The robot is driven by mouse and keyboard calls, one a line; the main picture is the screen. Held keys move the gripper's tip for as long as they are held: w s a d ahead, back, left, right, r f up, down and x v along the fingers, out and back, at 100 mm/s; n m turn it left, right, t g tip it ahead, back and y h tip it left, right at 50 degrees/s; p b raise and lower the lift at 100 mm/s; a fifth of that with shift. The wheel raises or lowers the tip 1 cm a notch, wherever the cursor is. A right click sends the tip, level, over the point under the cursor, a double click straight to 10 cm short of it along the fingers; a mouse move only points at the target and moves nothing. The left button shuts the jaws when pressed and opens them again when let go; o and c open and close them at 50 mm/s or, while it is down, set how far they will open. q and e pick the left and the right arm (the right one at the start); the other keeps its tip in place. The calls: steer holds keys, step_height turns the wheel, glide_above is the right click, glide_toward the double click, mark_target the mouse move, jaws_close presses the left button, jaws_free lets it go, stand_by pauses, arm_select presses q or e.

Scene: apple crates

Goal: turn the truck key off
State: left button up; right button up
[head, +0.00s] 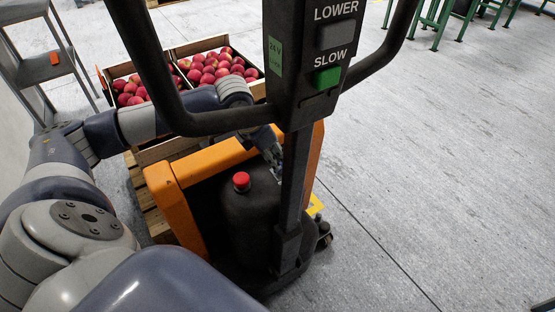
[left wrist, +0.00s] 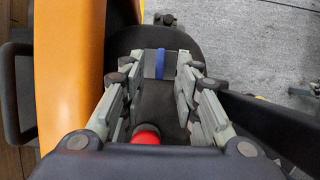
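The truck key (left wrist: 160,64) shows in the left wrist view as a narrow blue piece on the dark top of the truck's housing. My left gripper (left wrist: 161,66) is over it and open, with one finger on each side of the key. Gaps show between the fingers and the key. In the head view my left gripper (head: 272,154) reaches down to the housing, partly hidden behind the truck's dark tiller post (head: 295,185). The key is hidden there. My right gripper is in neither view.
A red button (head: 241,181) stands on the housing close to my left gripper; it also shows in the left wrist view (left wrist: 146,136). The orange truck body (head: 180,205) and tiller handle (head: 375,65) surround my arm. Apple crates (head: 168,146) stand behind.

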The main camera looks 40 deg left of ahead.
arm_select(q)
steer(key=v, duration=0.8)
steer(key=shift+r, duration=0.3)
steer(key=shift+s+a, duration=0.1)
steer(key=shift+s, duration=0.1)
